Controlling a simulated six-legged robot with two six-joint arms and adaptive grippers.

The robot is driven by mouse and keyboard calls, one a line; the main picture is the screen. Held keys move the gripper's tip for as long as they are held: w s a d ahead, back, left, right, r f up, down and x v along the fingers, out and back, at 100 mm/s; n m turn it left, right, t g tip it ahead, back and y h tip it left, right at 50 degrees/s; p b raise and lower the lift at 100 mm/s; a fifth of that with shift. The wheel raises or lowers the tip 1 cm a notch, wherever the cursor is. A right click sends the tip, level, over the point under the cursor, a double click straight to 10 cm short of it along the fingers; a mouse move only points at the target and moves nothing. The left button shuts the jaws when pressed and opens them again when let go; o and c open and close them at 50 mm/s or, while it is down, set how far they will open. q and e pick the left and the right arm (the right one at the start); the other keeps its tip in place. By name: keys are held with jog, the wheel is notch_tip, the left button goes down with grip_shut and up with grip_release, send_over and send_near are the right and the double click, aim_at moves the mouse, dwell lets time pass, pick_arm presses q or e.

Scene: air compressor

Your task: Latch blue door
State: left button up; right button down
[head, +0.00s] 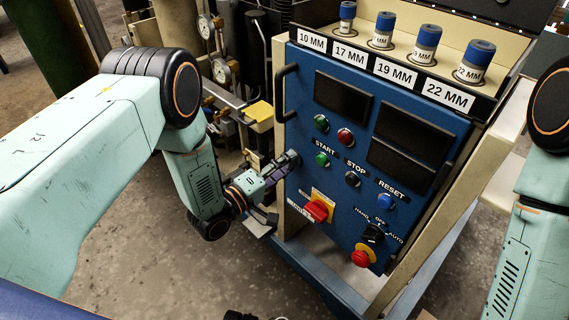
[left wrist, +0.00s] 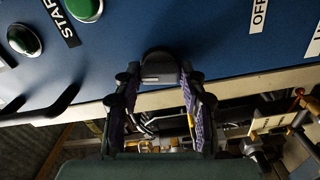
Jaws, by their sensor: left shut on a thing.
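The blue door (head: 320,165) is a panel with buttons, dark screens and a black handle (head: 287,92) near its upper left side. It also shows in the left wrist view (left wrist: 225,45), with a pale edge below it. My left gripper (head: 282,168) is at the door's left edge, beside the green START button. In the left wrist view my left gripper (left wrist: 160,88) has its two fingers on either side of a dark, rounded latch-like piece (left wrist: 160,66) at the door's edge, and is shut on it. Its far end is hidden. My right gripper is out of view.
Several blue-topped sockets (head: 427,40) stand on a labelled shelf above the door. A red rotary switch (head: 318,210) and a red emergency knob (head: 361,257) stick out from the panel. Gauges and pipes (head: 220,70) are behind my left arm. The floor (head: 225,275) at lower left is clear.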

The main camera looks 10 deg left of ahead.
pick_arm(q)
jog(key=shift+n, duration=1.1)
jog(key=o, duration=1.1)
jog(key=shift+o, duration=0.2)
jog(key=shift+s, duration=0.1)
jog(key=v, duration=1.2)
